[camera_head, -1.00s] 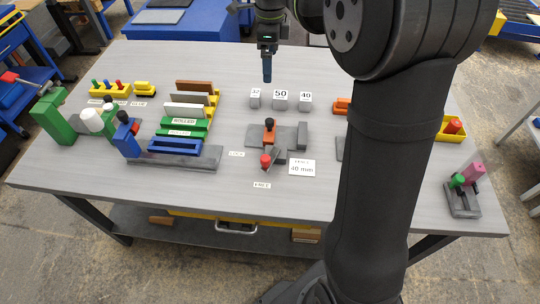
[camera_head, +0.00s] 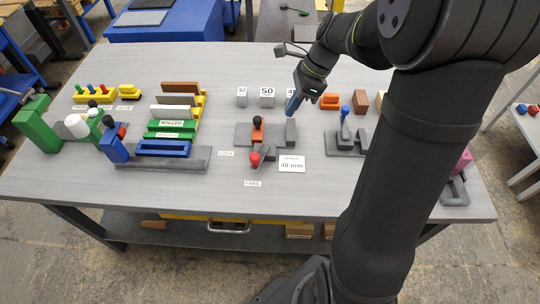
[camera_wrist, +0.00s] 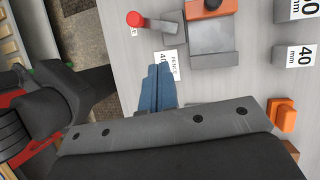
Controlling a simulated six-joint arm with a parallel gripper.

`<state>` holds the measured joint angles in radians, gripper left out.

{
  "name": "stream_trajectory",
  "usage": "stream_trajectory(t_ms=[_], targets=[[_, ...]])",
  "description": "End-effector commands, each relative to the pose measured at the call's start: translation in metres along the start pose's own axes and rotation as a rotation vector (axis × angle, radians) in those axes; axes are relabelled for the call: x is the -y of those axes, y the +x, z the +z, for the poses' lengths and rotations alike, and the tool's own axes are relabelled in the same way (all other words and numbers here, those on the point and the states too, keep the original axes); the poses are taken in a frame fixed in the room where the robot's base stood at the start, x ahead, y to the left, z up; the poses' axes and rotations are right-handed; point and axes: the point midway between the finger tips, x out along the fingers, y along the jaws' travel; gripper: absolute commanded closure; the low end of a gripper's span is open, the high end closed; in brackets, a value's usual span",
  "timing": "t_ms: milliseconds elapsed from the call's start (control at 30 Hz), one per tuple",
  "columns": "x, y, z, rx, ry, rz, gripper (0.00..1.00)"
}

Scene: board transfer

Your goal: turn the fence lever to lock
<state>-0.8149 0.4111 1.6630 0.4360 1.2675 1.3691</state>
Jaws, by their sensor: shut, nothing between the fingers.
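The fence fixture has a grey base (camera_head: 245,141), an orange block with a black knob (camera_head: 257,131) and an upright grey block (camera_head: 291,132). Its lever ends in a red knob (camera_head: 254,159) at the front; in the wrist view the red knob (camera_wrist: 134,19) is at the top. The knob lies between the LOCK label (camera_head: 226,154) and the FREE label (camera_head: 253,184). My gripper (camera_head: 292,106), with blue fingers, is shut and empty, tilted, behind and right of the fixture. In the wrist view its fingers (camera_wrist: 157,88) are together, apart from the lever.
A card marked 40 mm (camera_head: 291,164) lies right of the lever. Grey blocks, one marked 50 (camera_head: 267,97), stand behind the fixture. A grey fixture with a blue handle (camera_head: 345,130) stands to the right. Coloured boards in a rack (camera_head: 180,112) stand left. Table front is clear.

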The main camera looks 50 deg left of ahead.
Motion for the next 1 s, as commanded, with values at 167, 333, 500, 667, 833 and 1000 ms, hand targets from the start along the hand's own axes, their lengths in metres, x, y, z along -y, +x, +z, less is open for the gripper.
stream_trajectory(t_ms=[167, 333, 500, 667, 833, 1000], targets=[[-0.037, 0.018, -0.038, 0.178, 0.023, -0.051, 1.0], [-0.064, 0.029, -0.058, 0.298, 0.043, -0.135, 1.0], [-0.079, 0.036, -0.068, 0.357, 0.06, -0.198, 1.0], [-0.083, 0.037, -0.071, 0.373, 0.063, -0.221, 1.0], [-0.083, 0.037, -0.071, 0.373, 0.062, -0.221, 1.0], [-0.082, 0.038, -0.071, 0.373, 0.062, -0.22, 1.0]])
